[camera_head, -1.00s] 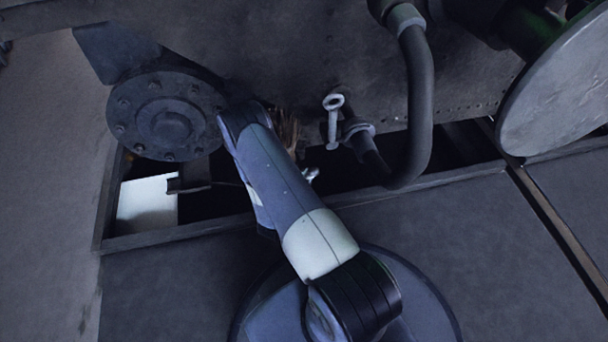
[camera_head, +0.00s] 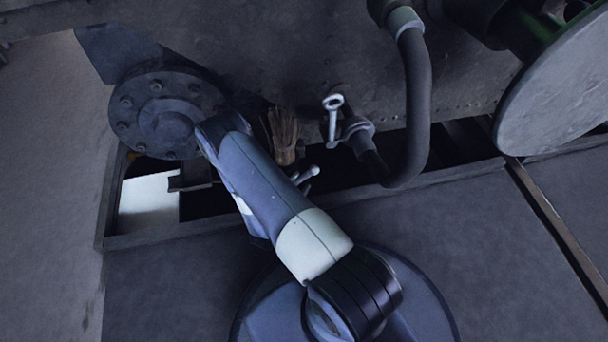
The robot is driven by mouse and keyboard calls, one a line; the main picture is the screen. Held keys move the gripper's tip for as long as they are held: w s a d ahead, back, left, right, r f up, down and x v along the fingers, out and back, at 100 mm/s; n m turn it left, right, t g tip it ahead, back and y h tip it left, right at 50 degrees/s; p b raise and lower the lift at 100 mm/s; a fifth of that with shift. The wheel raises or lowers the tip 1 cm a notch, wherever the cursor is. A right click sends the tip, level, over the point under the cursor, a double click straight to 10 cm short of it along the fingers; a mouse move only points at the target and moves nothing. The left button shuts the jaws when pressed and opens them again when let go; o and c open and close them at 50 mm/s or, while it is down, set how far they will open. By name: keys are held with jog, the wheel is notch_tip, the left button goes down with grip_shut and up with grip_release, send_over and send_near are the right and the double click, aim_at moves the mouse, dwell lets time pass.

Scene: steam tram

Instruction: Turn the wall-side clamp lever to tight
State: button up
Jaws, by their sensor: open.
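A pale metal lever with a ring-shaped end (camera_head: 333,118) stands near-upright beside the hose fitting on the dark riveted wall. A second, smaller metal lever (camera_head: 306,177) shows lower down, just right of my arm; my arm may cover part of its mounting. I cannot tell for certain which of them is the wall-side clamp lever, nor read a tight or loose mark. My arm runs from the bottom middle up to the left, its elbow in front of the round flange. My gripper is not visible; the arm's far end is hidden.
A bolted round flange (camera_head: 167,113) is at upper left. A thick hose (camera_head: 418,110) curves down right of the ring-ended lever. A bristle brush (camera_head: 283,135) stands between arm and lever. A large grey disc (camera_head: 555,90) is at right. A white panel (camera_head: 149,202) lies in the trough.

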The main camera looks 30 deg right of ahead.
aim_at(304, 178)
jog(key=p+v, duration=0.1)
jog(key=v, duration=0.5)
jog(key=shift+a, duration=0.15)
jog(key=shift+s, duration=0.1)
jog(key=b+x, duration=0.3)
jog(key=x, duration=0.8)
jog(key=shift+s, duration=0.1)
jog(key=shift+a+r, duration=0.1)
jog(key=shift+a, duration=0.1)
